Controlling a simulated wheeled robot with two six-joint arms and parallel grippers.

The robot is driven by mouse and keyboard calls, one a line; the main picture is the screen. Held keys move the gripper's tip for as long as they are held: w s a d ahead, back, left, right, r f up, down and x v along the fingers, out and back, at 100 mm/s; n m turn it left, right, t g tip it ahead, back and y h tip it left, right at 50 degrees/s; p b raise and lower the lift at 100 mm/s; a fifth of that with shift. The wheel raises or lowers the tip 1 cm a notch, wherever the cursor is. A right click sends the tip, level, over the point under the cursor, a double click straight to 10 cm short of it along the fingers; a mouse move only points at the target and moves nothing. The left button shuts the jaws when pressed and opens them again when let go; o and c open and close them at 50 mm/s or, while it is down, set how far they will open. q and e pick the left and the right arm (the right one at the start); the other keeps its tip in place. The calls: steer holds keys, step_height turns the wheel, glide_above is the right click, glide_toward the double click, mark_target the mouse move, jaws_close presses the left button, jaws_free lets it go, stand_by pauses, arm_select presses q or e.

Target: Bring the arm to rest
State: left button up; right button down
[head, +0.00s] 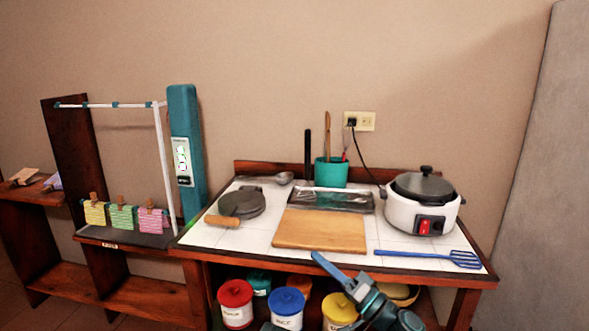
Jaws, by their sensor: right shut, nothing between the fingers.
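My right arm comes in at the bottom, right of centre. Its gripper (322,260) is shut and empty, with its blue tip pointing up and left. In the picture the tip overlaps the front edge of the tiled table (225,235), just below the wooden board (320,231). I cannot tell how far the tip is from the table edge. My left gripper is not clearly in view.
On the table are a white cooker (405,217), a blue slotted turner (430,256), a grey tray (345,198), a teal utensil cup (331,172) and a round dark press (243,203). Lidded tubs (235,305) stand below. A rack with clipped cards (122,218) is left.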

steer(key=s+a+f+n+g+h, duration=0.25)
steer(key=f+g, duration=0.25)
steer(key=f, duration=0.5)
steer(key=s+a+f+n+g+h, duration=0.15)
steer(key=f+g+h, duration=0.3)
steer(key=f, duration=0.55)
steer(key=s+d+f+m+g+h, duration=0.1)
steer(key=s+d+f+g+h, duration=0.15)
steer(key=d+f+h, duration=0.35)
steer(key=s+d+f+m+g+h, duration=0.1)
steer(key=s+d+f+m+h, duration=0.2)
steer(key=d, duration=0.6)
steer(key=s+a+r+n+p, duration=0.1)
steer(key=s+a+r+p, duration=0.1)
steer(key=r+p, duration=0.5)
steer(key=s+a+r+n+g+h+p, duration=0.1)
steer(key=s+a+r+n+p, duration=0.1)
steer(key=a+r+p, duration=0.3)
steer(key=s+a+r+n+h+p, duration=0.1)
steer(key=a+r+p, duration=0.3)
steer(key=r+p, duration=0.7)
steer(key=shift+s+n, duration=0.6)
steer(key=shift+s, duration=0.1)
